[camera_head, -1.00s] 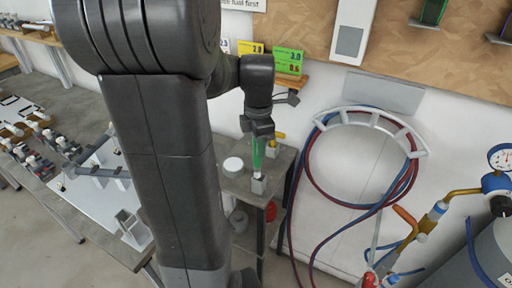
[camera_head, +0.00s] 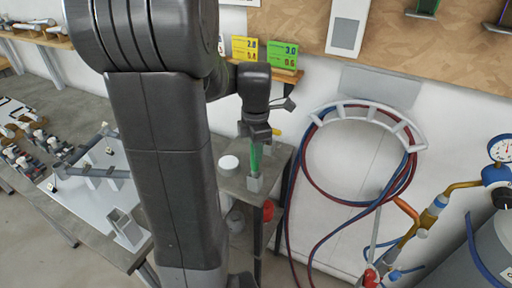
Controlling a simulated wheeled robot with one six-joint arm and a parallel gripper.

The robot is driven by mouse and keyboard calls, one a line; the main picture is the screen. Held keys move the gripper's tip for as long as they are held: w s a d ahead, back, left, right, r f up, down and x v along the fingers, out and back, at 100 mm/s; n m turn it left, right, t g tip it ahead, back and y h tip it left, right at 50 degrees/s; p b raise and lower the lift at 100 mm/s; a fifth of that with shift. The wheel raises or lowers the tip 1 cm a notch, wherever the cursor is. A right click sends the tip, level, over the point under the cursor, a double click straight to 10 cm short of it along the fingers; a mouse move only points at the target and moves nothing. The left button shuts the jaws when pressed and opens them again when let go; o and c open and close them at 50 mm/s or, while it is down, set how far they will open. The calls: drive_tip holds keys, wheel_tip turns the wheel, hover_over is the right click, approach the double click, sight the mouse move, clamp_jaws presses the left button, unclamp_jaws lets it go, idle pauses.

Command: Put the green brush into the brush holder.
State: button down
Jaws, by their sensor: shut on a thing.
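The green brush (camera_head: 254,158) is upright under my gripper (camera_head: 255,143), which is shut on its upper part. The brush holder (camera_head: 254,184), a small grey block-like cup, stands near the front edge of the small side table. The brush's lower end meets the top of the holder, and its pale tip is hidden, seemingly inside the holder. How deep it sits is too small to tell.
A round white lid or tin (camera_head: 229,162) is on the side table (camera_head: 232,182) left of the holder. A yellow-handled item (camera_head: 277,132) is behind the gripper. Red and blue hoses (camera_head: 312,190) hang to the right.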

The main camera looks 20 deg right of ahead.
drive_tip(key=shift+f+b, duration=0.5)
drive_tip(key=shift+f, duration=0.55)
drive_tip(key=shift+f+b, duration=0.35)
drive_tip(key=shift+f, duration=0.2)
idle(0.3)
drive_tip(key=c, duration=1.2)
unclamp_jaws()
drive_tip(key=shift+o, duration=0.2)
wheel_tip(320, 180, up, 14)
drive_tip(key=shift+f, duration=0.1)
drive_tip(key=shift+f, duration=0.1)
